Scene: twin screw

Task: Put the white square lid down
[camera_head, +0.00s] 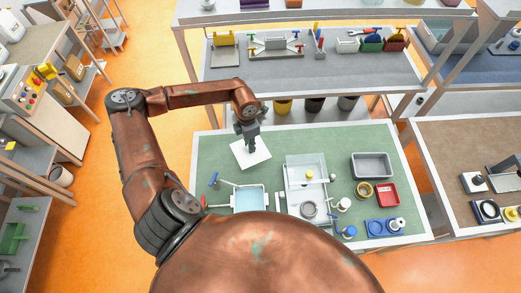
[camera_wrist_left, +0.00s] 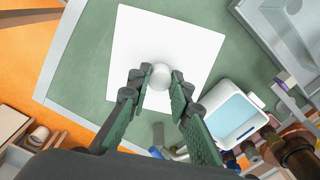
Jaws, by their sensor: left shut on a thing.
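The white square lid (camera_head: 241,156) is at the back left of the green table top. In the left wrist view the lid (camera_wrist_left: 145,35) lies flat in front of the fingers, with a round white knob (camera_wrist_left: 160,76) on it. My left gripper (camera_head: 249,146) points down over the lid, and its fingers (camera_wrist_left: 160,95) are shut on the knob from both sides. I cannot tell whether the lid touches the table or is slightly above it. A white container with a pale blue inside (camera_head: 249,199) stands in front of the lid; it also shows in the left wrist view (camera_wrist_left: 232,116). My right gripper is not in view.
A clear tray (camera_head: 305,173) stands right of the lid. A grey bin (camera_head: 372,165), a red tray (camera_head: 388,195) and a blue holder (camera_head: 383,228) are farther right. A blue-handled tool (camera_head: 214,180) is near the left edge. Green surface right of the lid is free.

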